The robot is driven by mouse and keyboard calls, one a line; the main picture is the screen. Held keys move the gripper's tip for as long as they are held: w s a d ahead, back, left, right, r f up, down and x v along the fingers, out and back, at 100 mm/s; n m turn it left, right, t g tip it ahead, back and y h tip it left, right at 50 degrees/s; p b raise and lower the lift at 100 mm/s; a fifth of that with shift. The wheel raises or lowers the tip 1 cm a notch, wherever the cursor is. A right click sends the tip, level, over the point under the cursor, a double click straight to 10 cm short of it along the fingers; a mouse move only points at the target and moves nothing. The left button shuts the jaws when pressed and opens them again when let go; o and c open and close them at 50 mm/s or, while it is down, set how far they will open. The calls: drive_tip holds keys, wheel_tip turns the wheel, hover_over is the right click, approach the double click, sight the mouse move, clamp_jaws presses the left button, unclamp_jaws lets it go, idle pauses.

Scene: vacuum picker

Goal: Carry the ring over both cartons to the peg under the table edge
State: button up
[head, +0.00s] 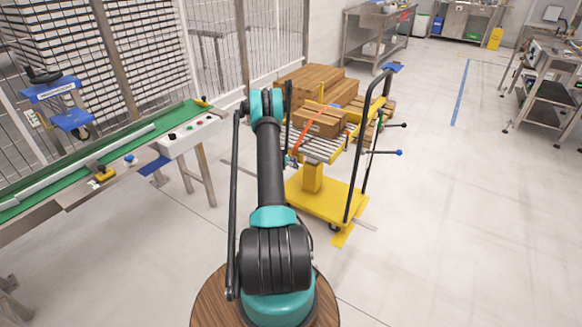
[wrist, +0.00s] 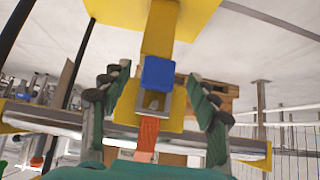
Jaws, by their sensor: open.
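In the wrist view, which looks upside down, my gripper (wrist: 157,76) is open, with one finger on each side of a blue block (wrist: 158,73). A metal fitting (wrist: 154,101) and an orange-red strap (wrist: 147,134) also lie between the fingers. I cannot make out a clear ring or tell which part is the peg. In the head view, the orange strap (head: 297,143) runs beside a brown carton (head: 318,123) on the roller table (head: 322,148). A second carton (head: 355,108) sits behind it. My gripper is mostly hidden by my arm there.
The roller table stands on a yellow cart base (head: 318,198) with a dark upright handle at its right. A green conveyor (head: 110,150) is at the left. The floor to the right is open.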

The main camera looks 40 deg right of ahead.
drive_tip(key=s+a+r+n+t+y, duration=0.1)
drive_tip(key=s+a+r+n+y, duration=0.35)
drive_tip(key=a+r, duration=1)
drive_tip(key=s+a+r+n+h, duration=0.1)
drive_tip(key=s+a+r+n, duration=0.1)
drive_tip(key=s+a+r, duration=0.95)
drive_tip(key=s+a+r+n+y, duration=0.2)
drive_tip(key=s+a+n, duration=0.1)
drive_tip(key=s+a, duration=0.8)
drive_tip(key=s+a+r+n+y, duration=0.2)
drive_tip(key=s+a+r+n, duration=0.1)
drive_tip(key=s+a, duration=0.9)
drive_tip(key=shift+s+a+n+y, duration=0.25)
drive_tip(key=shift+s+n+y, duration=0.1)
drive_tip(key=shift+s+n, duration=0.1)
drive_tip(key=shift+w, duration=0.1)
